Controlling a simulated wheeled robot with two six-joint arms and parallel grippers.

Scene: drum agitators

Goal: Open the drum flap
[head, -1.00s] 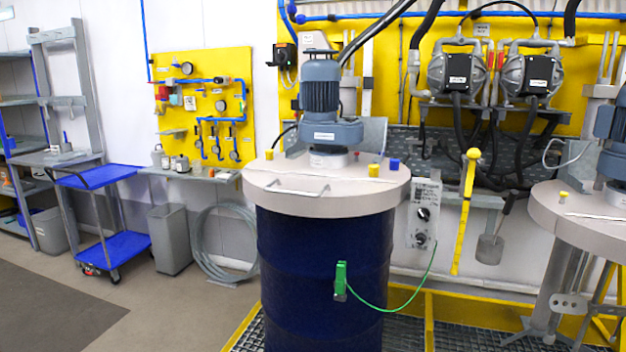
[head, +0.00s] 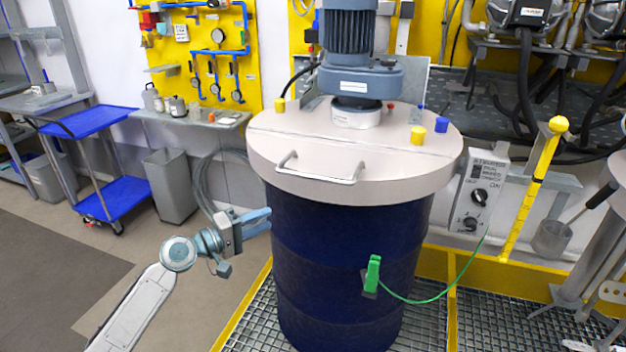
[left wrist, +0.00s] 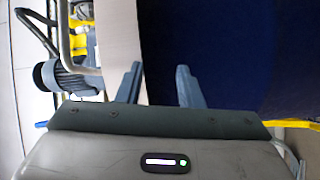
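The dark blue drum (head: 340,250) stands upright with a pale round lid. The front part of the lid is the flap (head: 270,150), lying flat and closed, with a metal bar handle (head: 322,178) near its front edge. My left gripper (head: 268,222) is left of the drum, below the lid's rim and clear of the handle. In the left wrist view, its two blue-grey fingers (left wrist: 158,88) are spread with nothing held between them. The pale lid (left wrist: 118,35) and the blue drum wall (left wrist: 215,45) show beyond them. My right gripper is not in view.
A motor (head: 350,60) stands on the rear of the lid, near yellow and blue caps. A green clamp (head: 373,274) with a green cable is on the drum's front. A grey bin (head: 171,185) and blue trolley (head: 125,198) stand left. A control box (head: 482,190) is right.

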